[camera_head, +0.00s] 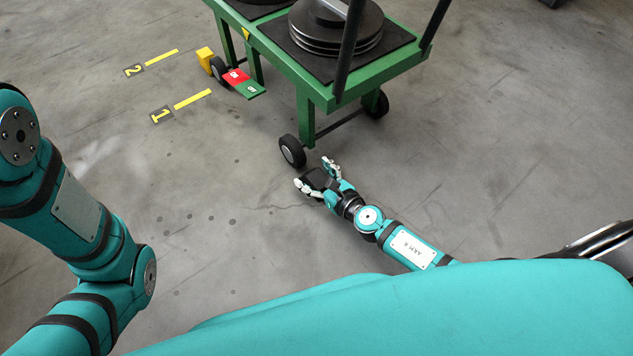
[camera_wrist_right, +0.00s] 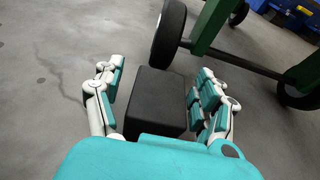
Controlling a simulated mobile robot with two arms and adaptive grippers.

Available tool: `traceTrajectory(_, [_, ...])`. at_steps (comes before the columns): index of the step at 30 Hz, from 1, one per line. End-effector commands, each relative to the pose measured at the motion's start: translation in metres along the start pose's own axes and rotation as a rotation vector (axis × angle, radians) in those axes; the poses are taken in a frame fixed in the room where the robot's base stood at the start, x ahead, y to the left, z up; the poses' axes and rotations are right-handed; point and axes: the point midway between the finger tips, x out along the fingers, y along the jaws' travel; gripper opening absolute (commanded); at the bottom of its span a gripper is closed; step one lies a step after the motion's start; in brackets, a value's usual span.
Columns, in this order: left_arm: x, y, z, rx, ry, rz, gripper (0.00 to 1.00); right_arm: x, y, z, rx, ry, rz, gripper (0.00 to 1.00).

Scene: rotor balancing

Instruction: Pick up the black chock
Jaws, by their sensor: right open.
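The black chock (camera_wrist_right: 158,98) is a dark block on the floor beside the cart's wheel (camera_wrist_right: 168,34) in the right wrist view. It lies between the two open fingers of my right gripper (camera_wrist_right: 158,95), with a visible gap on the left side. In the head view the chock (camera_head: 317,179) shows as a dark shape between the fingertips of my right gripper (camera_head: 316,174), just in front of the cart's near wheel (camera_head: 292,151). My left arm shows at the left of the head view, but its gripper is not visible.
The green cart (camera_head: 330,95) carries stacked dark discs (camera_head: 335,30) on black mats. A yellow block (camera_head: 205,60) sits by its far-left wheel. Red and green pedals (camera_head: 243,82) stick out at its left. Yellow floor marks 1 and 2 lie further left. The floor left of my gripper is clear.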

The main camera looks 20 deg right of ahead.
Motion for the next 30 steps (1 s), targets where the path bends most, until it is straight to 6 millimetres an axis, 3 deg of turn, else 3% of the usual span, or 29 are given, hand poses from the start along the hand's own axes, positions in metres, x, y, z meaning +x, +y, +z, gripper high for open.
traceTrajectory(6, [0.0000, 0.0000, 0.0002, 0.000, 0.000, 0.000, 0.40, 0.0005, -0.0001, -0.0004, 0.000, 0.001, 0.000, 0.73])
traceTrajectory(23, [-0.0001, -0.0002, 0.0005, 0.001, -0.002, 0.000, 0.40, 0.0001, -0.0002, -0.0004, 0.000, 0.001, 0.000, 0.00])
traceTrajectory(30, [0.0003, -0.0004, 0.0008, 0.001, -0.002, 0.000, 0.40, 0.0003, -0.0006, 0.0012, 0.000, -0.001, -0.001, 0.00])
